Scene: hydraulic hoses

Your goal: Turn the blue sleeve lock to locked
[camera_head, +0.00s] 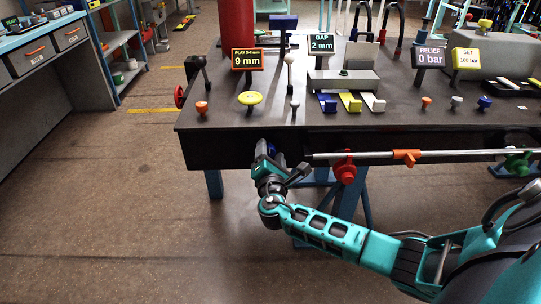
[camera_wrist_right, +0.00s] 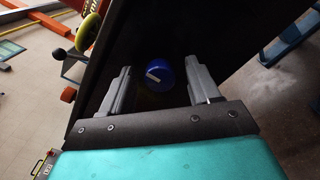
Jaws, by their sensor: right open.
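The blue sleeve lock (camera_wrist_right: 160,74) is a round blue knob with a white line mark, on a dark surface in the right wrist view. My right gripper (camera_wrist_right: 156,86) is open, with one finger on each side of the knob. The fingers look apart from it, and nothing is held. In the head view my right gripper (camera_head: 266,152) is at the front face of the dark bench (camera_head: 225,148), below the yellow knob. The lock is mostly hidden there. My left gripper is not in view.
A yellow round knob (camera_head: 250,98) and orange knob (camera_head: 202,107) stand on the bench top. A pipe with an orange tee (camera_head: 407,157) and red valve (camera_head: 345,170) runs along the front, right of my gripper. The floor (camera_head: 120,210) at left is clear.

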